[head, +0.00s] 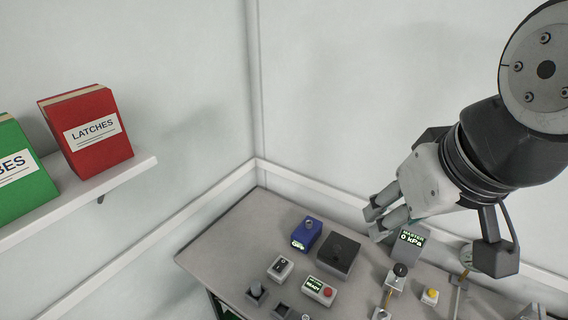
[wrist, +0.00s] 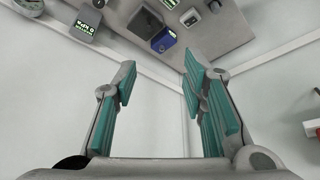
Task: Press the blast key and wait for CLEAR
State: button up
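A light box (head: 320,290) with a lit display reading READY and a red button (head: 328,292) sits on the bench. Its small upper label is too small to read, so I cannot tell for sure that this button is the blast key. No display that I can read shows CLEAR.
The bench (head: 228,243) also carries a blue tester (head: 307,233), a dark box (head: 338,256), a rocker switch box (head: 281,268), a yellow button (head: 430,296) and a lever (head: 399,271). A wall shelf (head: 120,177) at left holds red and green binders. Walls close the corner.

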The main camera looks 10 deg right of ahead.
aim_at(328, 290)
jog(key=k+j, duration=0.15)
jog(key=j, duration=0.2)
jog(key=k+j+z, duration=0.1)
jog(key=j, duration=0.3)
jog(key=k+j+z, duration=0.1)
jog(key=j, duration=0.25)
jog(key=k+j, duration=0.25)
jog(key=k+j+z, duration=0.1)
jog(key=j, duration=0.35)
jog(key=k, duration=0.1)
